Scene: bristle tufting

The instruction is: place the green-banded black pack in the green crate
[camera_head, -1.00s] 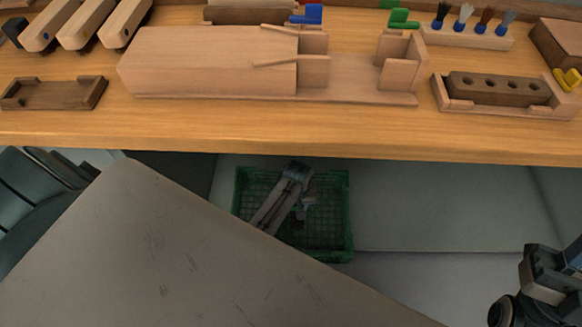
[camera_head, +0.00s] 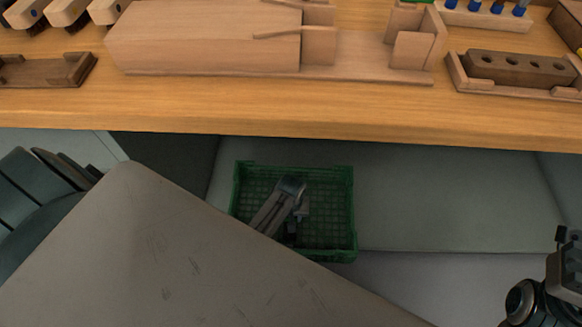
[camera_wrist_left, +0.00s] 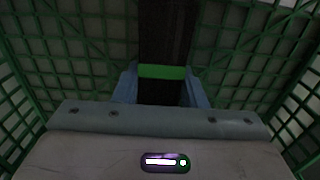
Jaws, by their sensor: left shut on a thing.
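The green crate (camera_head: 347,215) is an open mesh box below the bench in the head view. My left gripper (camera_head: 291,228) is down inside its left half in that view, partly hidden. In the left wrist view, my left gripper (camera_wrist_left: 161,88) is shut on the black pack (camera_wrist_left: 165,35), a dark upright strip with a bright green band (camera_wrist_left: 162,72) across it. The crate's green mesh (camera_wrist_left: 80,50) surrounds the pack there. I cannot tell whether the pack touches the crate floor. Part of my right arm shows at the lower right; its jaws are not clear.
A wooden bench (camera_head: 300,115) runs above and behind the crate. The right half of the crate looks empty.

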